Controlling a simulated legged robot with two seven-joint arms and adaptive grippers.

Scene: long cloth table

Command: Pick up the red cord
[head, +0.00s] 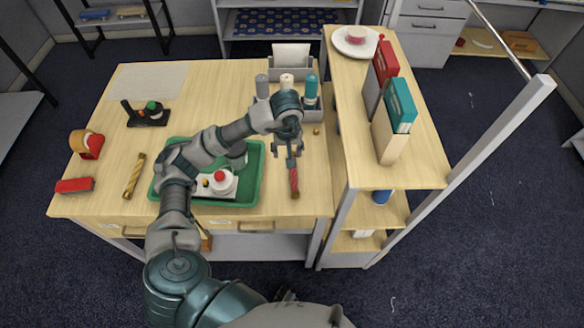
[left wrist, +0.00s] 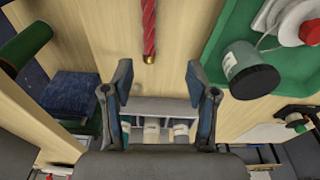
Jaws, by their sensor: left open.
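The red cord (head: 294,181) is a short twisted rod with a gold tip, lying on the wooden desk (head: 225,85) right of the green tray. In the left wrist view the red cord (left wrist: 149,30) shows at the top, its gold end toward the gripper. My left gripper (head: 290,158) is open and empty, pointing down just behind the cord's far end. In the left wrist view the open fingers of my left gripper (left wrist: 158,78) are apart from the cord, with nothing between them. My right gripper is not in view.
The green tray (head: 256,174) holds a white item with a red knob. A gold twisted cord (head: 134,176), a red block (head: 75,185) and a black stand (head: 148,118) are at left. Bottles stand behind my gripper. A raised shelf (head: 405,165) with binders borders the right.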

